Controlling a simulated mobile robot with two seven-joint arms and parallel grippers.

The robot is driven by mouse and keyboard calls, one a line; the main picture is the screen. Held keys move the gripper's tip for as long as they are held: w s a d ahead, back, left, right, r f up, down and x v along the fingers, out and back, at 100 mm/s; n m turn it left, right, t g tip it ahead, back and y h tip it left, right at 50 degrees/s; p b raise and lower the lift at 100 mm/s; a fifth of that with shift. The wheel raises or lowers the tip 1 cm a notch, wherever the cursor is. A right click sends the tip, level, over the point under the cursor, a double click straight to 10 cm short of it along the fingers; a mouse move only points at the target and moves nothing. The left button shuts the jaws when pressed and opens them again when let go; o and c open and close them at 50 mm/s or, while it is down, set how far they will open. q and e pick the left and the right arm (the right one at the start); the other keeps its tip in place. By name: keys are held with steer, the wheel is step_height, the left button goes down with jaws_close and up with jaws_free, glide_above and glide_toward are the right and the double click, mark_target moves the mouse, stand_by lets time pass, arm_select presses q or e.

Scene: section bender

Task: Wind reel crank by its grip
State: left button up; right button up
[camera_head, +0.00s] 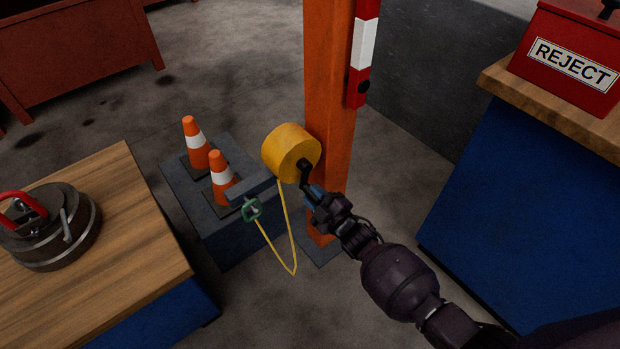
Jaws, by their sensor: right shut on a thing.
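The yellow reel (290,150) is mounted on the orange post (328,80). Its black crank (304,176) hangs down and to the right from the reel's hub. My right gripper (316,196) is at the lower end of the crank, shut on the grip, which shows as a small blue piece and is mostly hidden by the fingers. A yellow line (290,232) hangs from the reel in a loop and runs up to a green hook (252,209) in front of the grey box. My left gripper is not in view.
Two orange cones (221,176) stand on a dark grey box (222,228) left of the post. A wooden-topped bench (120,255) with a round metal piece is at left. A red REJECT bin (570,62) sits on a bench at right. A red-white bar (364,45) is on the post.

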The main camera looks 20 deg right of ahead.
steer(key=shift+a, duration=0.15)
steer(key=shift+s+a+r+m+p, duration=0.15)
steer(key=shift+a+r+m, duration=0.1)
steer(key=shift+m, duration=0.3)
steer(key=shift+a+r+m+p, duration=0.1)
steer(key=shift+a+m+p, duration=0.1)
steer(key=shift+m, duration=0.35)
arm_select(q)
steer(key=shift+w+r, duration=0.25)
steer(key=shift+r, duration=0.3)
arm_select(e)
steer(key=shift+a+f, duration=0.1)
steer(key=shift+m, duration=0.3)
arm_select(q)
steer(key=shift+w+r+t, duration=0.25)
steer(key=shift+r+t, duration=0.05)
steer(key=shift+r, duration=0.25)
arm_select(e)
steer(key=shift+s+a+r+m, duration=0.15)
steer(key=shift+a+m, duration=0.1)
steer(key=shift+m, duration=0.3)
steer(key=shift+s+a+r+m, duration=0.15)
steer(key=shift+a+m, duration=0.1)
steer(key=shift+m, duration=0.3)
